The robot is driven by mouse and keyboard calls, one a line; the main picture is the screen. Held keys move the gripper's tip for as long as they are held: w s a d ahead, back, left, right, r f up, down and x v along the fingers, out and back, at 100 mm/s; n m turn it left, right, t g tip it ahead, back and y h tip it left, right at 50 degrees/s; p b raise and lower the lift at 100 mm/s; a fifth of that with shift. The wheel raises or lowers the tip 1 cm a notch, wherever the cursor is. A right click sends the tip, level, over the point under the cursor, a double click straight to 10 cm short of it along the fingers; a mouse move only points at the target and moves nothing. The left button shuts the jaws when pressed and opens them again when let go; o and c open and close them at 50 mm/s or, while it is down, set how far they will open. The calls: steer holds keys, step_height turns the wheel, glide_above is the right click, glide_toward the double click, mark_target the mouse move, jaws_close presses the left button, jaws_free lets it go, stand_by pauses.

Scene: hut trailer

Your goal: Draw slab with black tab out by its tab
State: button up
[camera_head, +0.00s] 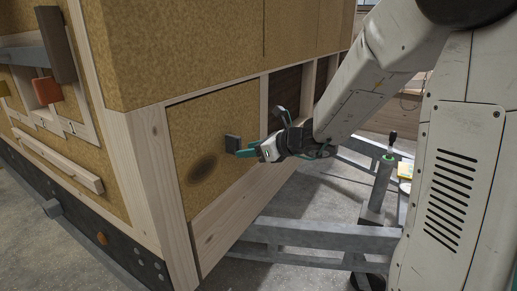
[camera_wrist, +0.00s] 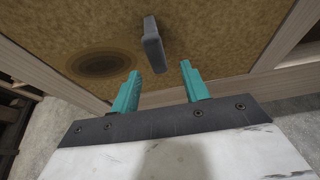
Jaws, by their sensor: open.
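The slab (camera_head: 215,118) is a tan, cork-like panel set in a pale wooden frame on the hut trailer's wall, with a dark round stain low on its face. Its black tab (camera_head: 232,143) sticks out from the slab's face. In the wrist view the tab (camera_wrist: 153,42) stands just beyond the fingertips, roughly in line with the gap between them. My gripper (camera_head: 247,152) has teal fingers and is close to the tab. In the wrist view my gripper (camera_wrist: 160,80) is open, with nothing between the fingers. Whether a finger touches the tab I cannot tell.
A grey metal trailer beam (camera_head: 320,235) runs low below the slab and to the right. A grey post with a black top (camera_head: 384,180) stands on the right. Dark openings (camera_head: 285,92) lie right of the slab. At left, an orange block (camera_head: 47,90) sits on another wall.

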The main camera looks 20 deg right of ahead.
steer(key=shift+x, duration=2.15)
steer(key=shift+c, duration=0.3)
jaws_close()
steer(key=shift+r, duration=0.15)
steer(key=shift+s, duration=0.1)
steer(key=s+d, duration=0.4)
steer(key=s, duration=0.2)
steer(key=shift+d, duration=0.2)
